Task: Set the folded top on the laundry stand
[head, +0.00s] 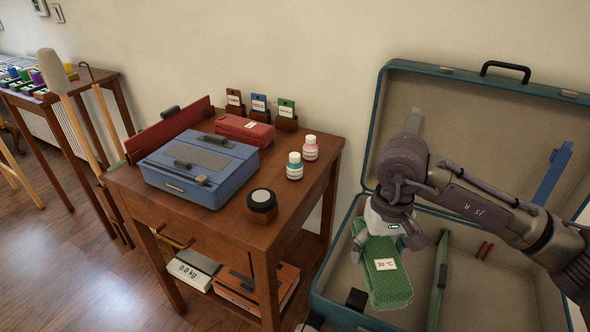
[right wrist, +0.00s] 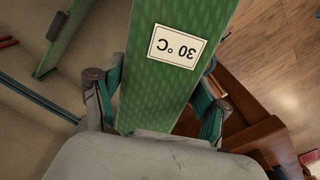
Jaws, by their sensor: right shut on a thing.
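The folded top (head: 384,272) is a green patterned bundle with a white "30 °C" label. My right gripper (head: 386,240) is shut on it and holds it above the open suitcase. In the right wrist view the folded top (right wrist: 175,85) lies between the two fingers of my right gripper (right wrist: 157,98). I cannot tell for sure which piece of furniture is the laundry stand. My left gripper is not in view.
The open teal suitcase (head: 340,245) has a green divider (head: 438,275) inside. Left of it stands a wooden table (head: 230,228) with a blue case (head: 197,172), two bottles and a round dark jar (head: 262,201). Its lower shelf holds a scale (head: 190,274).

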